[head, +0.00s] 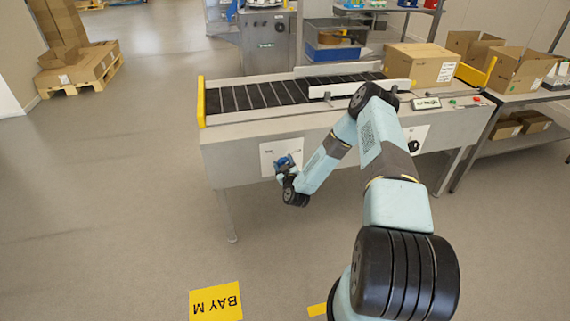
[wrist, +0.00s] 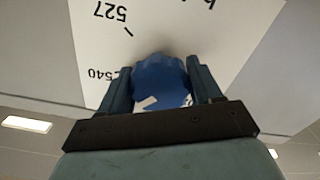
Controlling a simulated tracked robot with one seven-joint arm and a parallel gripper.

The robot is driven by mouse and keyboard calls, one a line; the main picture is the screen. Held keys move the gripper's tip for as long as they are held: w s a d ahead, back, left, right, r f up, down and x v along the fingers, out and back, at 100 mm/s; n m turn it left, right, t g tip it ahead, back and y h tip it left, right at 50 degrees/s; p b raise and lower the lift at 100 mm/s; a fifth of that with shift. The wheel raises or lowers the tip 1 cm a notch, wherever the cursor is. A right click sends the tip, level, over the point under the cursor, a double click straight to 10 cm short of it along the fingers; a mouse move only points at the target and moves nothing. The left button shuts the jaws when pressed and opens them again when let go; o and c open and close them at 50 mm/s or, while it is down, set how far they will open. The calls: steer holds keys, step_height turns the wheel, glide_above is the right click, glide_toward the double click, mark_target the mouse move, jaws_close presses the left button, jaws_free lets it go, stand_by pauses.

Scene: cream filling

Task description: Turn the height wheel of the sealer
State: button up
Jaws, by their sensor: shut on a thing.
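The sealer (head: 225,148) is a long grey machine with a roller bed on top. Its height wheel is a blue knob (wrist: 160,82) on a white scale plate (wrist: 215,40) on the front panel. The plate also shows in the head view (head: 267,160). In the wrist view my gripper (wrist: 163,85) is shut on the knob, one finger on each side. The numbers 527 and 540 and a short black tick show on the plate, upside down. In the head view my gripper (head: 285,165) reaches the plate and mostly hides the knob.
A closed carton (head: 420,66) sits on the sealer's right part, near a small display (head: 426,103) and buttons. Open cartons (head: 518,70) stand on a bench at the right. The floor in front and left is clear, with a yellow BAY M mark (head: 216,301).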

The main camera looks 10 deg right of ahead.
steer(key=shift+c, duration=0.7)
steer(key=shift+d, duration=0.2)
steer(key=shift+a, duration=0.1)
steer(key=shift+m, duration=0.3)
steer(key=m, duration=0.2)
steer(key=shift+m, duration=0.3)
steer(key=m, duration=0.5)
steer(key=shift+f, duration=0.1)
steer(key=m, duration=0.5)
steer(key=shift+s+m, duration=0.1)
steer(key=shift+m, duration=1.8)
steer(key=shift+f, duration=0.1)
